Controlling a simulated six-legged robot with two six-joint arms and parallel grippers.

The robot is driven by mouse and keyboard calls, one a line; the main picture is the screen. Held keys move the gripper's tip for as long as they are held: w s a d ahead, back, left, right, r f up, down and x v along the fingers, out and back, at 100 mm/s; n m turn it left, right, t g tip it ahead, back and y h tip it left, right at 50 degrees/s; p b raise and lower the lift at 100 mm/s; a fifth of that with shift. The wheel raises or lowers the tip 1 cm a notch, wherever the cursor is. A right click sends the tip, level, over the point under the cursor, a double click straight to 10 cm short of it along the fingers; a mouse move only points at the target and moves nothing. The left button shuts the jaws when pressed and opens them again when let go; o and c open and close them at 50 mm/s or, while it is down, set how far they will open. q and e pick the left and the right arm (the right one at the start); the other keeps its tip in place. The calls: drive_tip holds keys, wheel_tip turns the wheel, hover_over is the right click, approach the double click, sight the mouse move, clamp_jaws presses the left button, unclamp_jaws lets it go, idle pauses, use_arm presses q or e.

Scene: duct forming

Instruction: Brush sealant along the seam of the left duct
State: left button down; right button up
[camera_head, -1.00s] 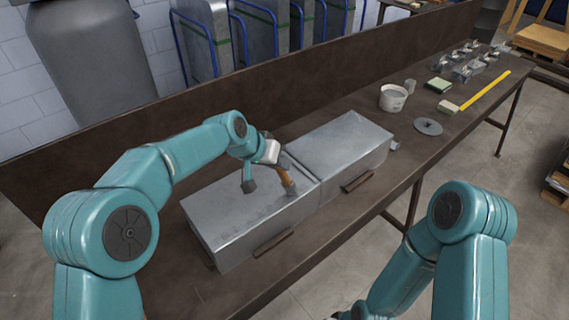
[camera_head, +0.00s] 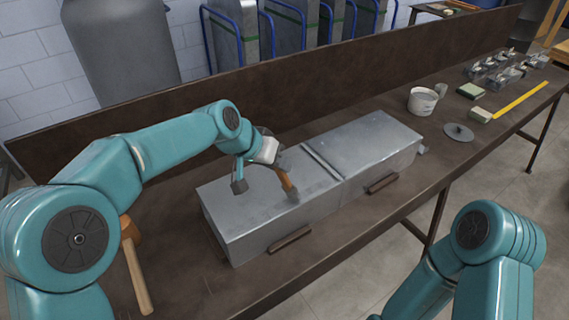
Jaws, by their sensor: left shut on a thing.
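Two grey metal duct sections lie end to end on the brown bench: the left duct (camera_head: 245,216) and the right duct (camera_head: 375,139). A seam (camera_head: 322,162) with a raised strip runs where they meet. My left gripper (camera_head: 268,172) is above the left duct, shut on a brush (camera_head: 287,183) with an orange-brown handle. The brush points down, its dark tip at or very near the duct's top; I cannot tell if it touches. Of my right arm, only teal links show at the lower right; its gripper is out of view.
A white bucket (camera_head: 423,101) and a round grey lid (camera_head: 458,132) stand on the bench (camera_head: 330,245) beyond the ducts. A mallet (camera_head: 135,265) lies at the left. Sponges, metal clamps and a yellow rule (camera_head: 520,99) are at the far right. A low wall (camera_head: 200,103) backs the bench.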

use_arm(q)
drive_tip(key=s+a+b, duration=0.9)
drive_tip(key=s+a, duration=0.2)
drive_tip(key=a, duration=0.5)
idle(1.5)
wheel_tip(320, 180, up, 6)
drive_tip(key=p, duration=0.5)
